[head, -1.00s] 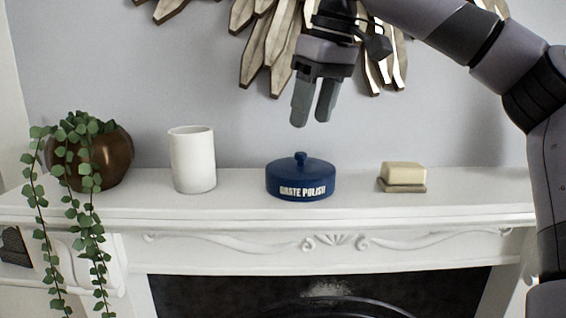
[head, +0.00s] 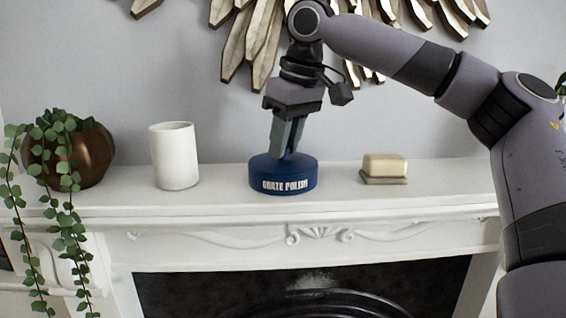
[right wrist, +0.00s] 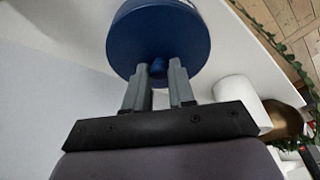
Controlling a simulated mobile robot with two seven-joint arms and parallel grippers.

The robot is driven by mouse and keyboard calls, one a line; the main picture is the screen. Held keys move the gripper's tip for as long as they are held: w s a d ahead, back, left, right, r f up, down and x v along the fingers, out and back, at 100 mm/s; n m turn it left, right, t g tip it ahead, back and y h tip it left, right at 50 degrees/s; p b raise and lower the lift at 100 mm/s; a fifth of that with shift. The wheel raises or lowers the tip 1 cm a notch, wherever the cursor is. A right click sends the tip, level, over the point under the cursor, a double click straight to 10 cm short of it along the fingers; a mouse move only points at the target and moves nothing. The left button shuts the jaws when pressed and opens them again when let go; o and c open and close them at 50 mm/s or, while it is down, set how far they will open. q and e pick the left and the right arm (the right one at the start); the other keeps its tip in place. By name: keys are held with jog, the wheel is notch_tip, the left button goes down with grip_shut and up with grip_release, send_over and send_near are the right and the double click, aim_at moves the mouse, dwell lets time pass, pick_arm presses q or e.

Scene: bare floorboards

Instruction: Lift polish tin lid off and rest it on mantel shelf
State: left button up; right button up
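The round dark-blue polish tin (head: 283,180), with white lettering on its front, stands upright on the white mantel shelf (head: 222,190). Its lid (right wrist: 160,35) is on and fills the top middle of the right wrist view. My right gripper (head: 285,152) points down at the lid from above. In the right wrist view its two grey fingers (right wrist: 159,75) stand on either side of the lid's small blue knob (right wrist: 158,68), apart from each other. I see no clear grip on the knob. The fingers hide the knob in the head view. My left gripper is not in view.
A white cup (head: 175,156) and a bronze pot (head: 88,160) with a trailing plant stand left of the tin. A pale soap-like block (head: 385,166) on a small dish is at right. Bare shelf lies on both sides of the tin. A spiky gold frame hangs above.

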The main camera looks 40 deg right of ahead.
grip_shut()
jog(key=shift+r, duration=0.15)
notch_tip(320, 180, up, 10)
jog(key=shift+f, duration=0.2)
